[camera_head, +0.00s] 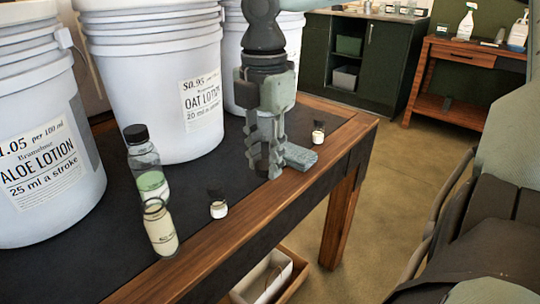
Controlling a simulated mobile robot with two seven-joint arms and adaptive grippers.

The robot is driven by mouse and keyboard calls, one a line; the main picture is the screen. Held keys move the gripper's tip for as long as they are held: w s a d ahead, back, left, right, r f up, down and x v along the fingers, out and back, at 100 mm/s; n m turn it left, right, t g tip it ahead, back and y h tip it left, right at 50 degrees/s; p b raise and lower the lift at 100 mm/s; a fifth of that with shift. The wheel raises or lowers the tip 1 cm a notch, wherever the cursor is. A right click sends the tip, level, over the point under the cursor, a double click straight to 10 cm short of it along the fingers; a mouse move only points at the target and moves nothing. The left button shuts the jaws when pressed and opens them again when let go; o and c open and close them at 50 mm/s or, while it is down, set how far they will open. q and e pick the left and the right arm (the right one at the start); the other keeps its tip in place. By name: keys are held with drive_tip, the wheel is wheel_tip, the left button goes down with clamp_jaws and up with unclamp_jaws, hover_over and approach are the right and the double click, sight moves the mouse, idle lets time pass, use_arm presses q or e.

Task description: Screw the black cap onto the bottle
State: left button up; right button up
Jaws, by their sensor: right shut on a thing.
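A clear bottle (161,232) of cream liquid stands at the table's front left; its round neck looks open. Behind it stands a bottle (150,176) of green liquid with a black cap (136,133) on top. My right gripper (266,168) reaches down from the top, right of both bottles and apart from them, low over the table near its front edge. It is shut on a small dark thing between its fingertips; the fingers mostly hide it, so I cannot tell if it is a cap. My left gripper is not in view.
Large white lotion buckets (160,75) line the back of the dark-topped wooden table (225,240). A white bin (262,277) sits below.

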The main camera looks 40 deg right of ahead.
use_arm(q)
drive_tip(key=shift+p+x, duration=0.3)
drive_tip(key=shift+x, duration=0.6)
use_arm(e)
drive_tip(key=s+a+r, duration=0.3)
drive_tip(key=a, duration=0.2)
drive_tip(key=shift+s+r, duration=0.15)
drive_tip(key=shift+r, duration=0.15)
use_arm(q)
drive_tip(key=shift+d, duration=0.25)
